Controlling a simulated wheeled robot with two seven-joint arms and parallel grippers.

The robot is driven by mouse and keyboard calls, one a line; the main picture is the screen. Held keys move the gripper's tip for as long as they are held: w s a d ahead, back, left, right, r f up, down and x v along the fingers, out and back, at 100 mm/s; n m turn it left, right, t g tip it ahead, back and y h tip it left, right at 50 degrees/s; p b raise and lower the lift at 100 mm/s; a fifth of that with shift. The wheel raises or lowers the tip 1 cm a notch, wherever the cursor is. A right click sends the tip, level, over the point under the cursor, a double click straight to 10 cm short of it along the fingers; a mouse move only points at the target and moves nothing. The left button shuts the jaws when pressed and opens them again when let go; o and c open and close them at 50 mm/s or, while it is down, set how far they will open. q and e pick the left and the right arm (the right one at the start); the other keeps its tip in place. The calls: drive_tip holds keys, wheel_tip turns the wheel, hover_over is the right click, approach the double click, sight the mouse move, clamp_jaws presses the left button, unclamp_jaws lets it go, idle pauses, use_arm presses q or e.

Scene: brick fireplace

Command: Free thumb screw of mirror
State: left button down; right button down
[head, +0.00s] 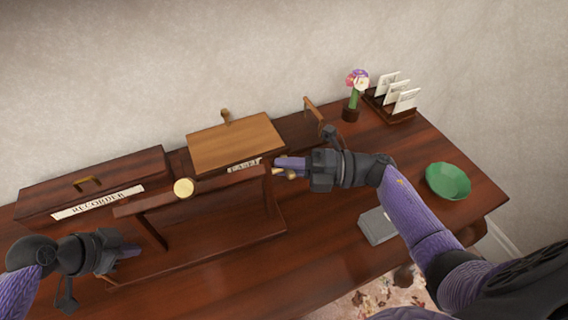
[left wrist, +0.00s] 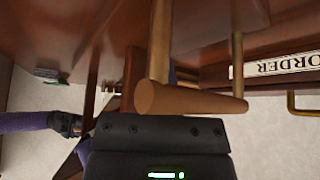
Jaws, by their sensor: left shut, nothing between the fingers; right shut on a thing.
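A dark wooden mirror stand (head: 232,238) stands mid-desk, its top bar slanting up to the right and a brass disc (head: 183,187) at the bar. A small brass thumb screw (head: 291,175) shows at the right end of the bar. My right gripper (head: 284,167) is shut on it, its arm coming from the right. My left gripper (head: 134,251) is shut and empty, low beside the stand's left post. In the left wrist view, a tan bar with a round end (left wrist: 158,98) is close in front of the gripper; I cannot tell what it belongs to. The mirror glass is not visible.
A "RECORDER" box (head: 97,187) and a light wooden box (head: 234,144) stand behind. A flower vase (head: 351,109), a letter rack (head: 390,108) and a green bowl (head: 448,181) are at the right. A grey box (head: 377,227) lies near the desk's front edge.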

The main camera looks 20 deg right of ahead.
drive_tip(key=shift+n, duration=0.3)
drive_tip(key=n+y, duration=0.1)
drive_tip(key=n, duration=0.2)
drive_tip(key=n+y, duration=0.2)
drive_tip(key=n, duration=0.2)
drive_tip(key=shift+g, duration=0.4)
drive_tip(key=n+g+y, duration=0.1)
drive_tip(key=n, duration=0.3)
drive_tip(key=n+g+y, duration=0.1)
drive_tip(key=n+g, duration=0.1)
drive_tip(key=n, duration=0.3)
drive_tip(key=shift+n+g+y, duration=0.3)
drive_tip(key=c, duration=0.6)
unclamp_jaws()
drive_tip(key=shift+c, duration=0.2)
